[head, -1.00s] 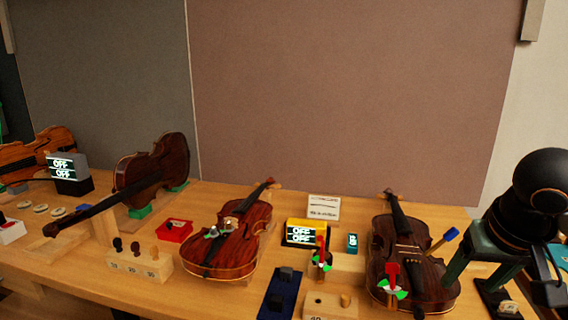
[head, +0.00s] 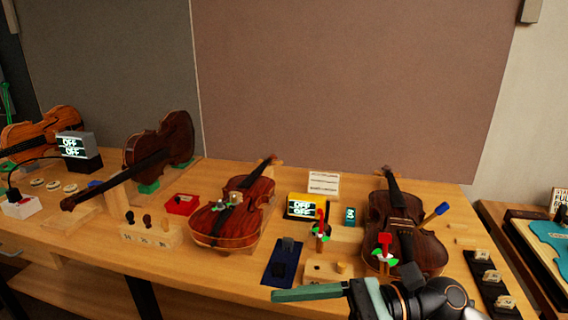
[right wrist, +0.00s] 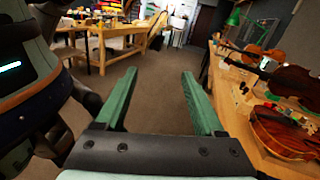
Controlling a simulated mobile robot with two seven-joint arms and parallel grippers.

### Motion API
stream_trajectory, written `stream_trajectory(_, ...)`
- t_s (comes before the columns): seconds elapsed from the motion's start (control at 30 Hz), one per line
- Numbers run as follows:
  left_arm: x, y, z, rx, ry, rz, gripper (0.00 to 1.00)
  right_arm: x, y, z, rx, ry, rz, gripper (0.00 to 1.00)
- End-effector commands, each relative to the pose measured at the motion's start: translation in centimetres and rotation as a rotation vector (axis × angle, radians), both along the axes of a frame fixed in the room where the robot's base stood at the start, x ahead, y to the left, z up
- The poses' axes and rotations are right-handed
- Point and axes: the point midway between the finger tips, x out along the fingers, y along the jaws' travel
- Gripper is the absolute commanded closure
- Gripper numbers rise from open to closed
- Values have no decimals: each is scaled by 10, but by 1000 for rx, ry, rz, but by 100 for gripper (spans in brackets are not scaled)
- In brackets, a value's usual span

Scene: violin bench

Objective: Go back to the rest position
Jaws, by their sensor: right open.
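My right gripper (head: 280,295) is low at the front of the bench in the head view, seen side-on, its green finger pointing left. In the right wrist view the right gripper (right wrist: 159,73) shows two green fingers spread apart with only floor between them. It is open and empty. In the head view it is in front of the dark violin (head: 405,235) on the right and covers part of the bench's front edge. My left gripper is in neither view now.
A black strip with small tags (head: 487,280) lies at the right. The right wrist view shows open floor (right wrist: 160,60) ahead.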

Motion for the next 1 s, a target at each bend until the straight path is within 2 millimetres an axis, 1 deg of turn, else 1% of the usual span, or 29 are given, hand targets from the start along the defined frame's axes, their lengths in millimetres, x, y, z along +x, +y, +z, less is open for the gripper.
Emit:
stream_trajectory(0.03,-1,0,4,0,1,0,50,6,2,6,118,198,-51,30)
stream_trajectory(0.13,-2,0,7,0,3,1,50,31,-7,10,343,590,-153,30)
stream_trajectory(0.17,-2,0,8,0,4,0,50,39,-12,7,411,709,-182,30)
stream_trajectory(0.2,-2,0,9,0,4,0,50,50,-21,1,501,870,-223,30)
stream_trajectory(0.27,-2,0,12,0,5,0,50,66,-36,-17,638,1115,-281,30)
stream_trajectory(0.3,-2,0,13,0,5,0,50,76,-48,-33,731,1278,-319,30)
stream_trajectory(0.37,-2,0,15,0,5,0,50,86,-67,-65,877,1522,-378,30)
stream_trajectory(0.4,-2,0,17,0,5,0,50,89,-79,-90,976,1684,-419,30)
stream_trajectory(0.47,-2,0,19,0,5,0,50,86,-98,-133,1132,1917,-479,30)
stream_trajectory(0.5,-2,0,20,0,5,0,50,80,-109,-161,1235,2058,-517,30)
stream_trajectory(0.57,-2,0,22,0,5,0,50,66,-123,-203,1387,2248,-573,30)
stream_trajectory(0.6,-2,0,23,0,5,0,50,52,-130,-229,1487,2364,-610,30)
stream_trajectory(0.67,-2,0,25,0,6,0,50,29,-139,-265,1635,2514,-662,30)
stream_trajectory(0.7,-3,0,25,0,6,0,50,13,-143,-286,-1668,-2507,669,30)
stream_trajectory(0.8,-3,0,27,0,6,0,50,-26,-150,-327,-1585,-2257,625,30)
stream_trajectory(0.83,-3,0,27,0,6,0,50,-36,-151,-335,-1566,-2197,615,30)
stream_trajectory(0.9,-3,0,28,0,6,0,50,-56,-153,-351,-1532,-2089,595,30)
stream_trajectory(1.0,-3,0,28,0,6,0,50,-73,-154,-363,-1503,-1999,580,30)
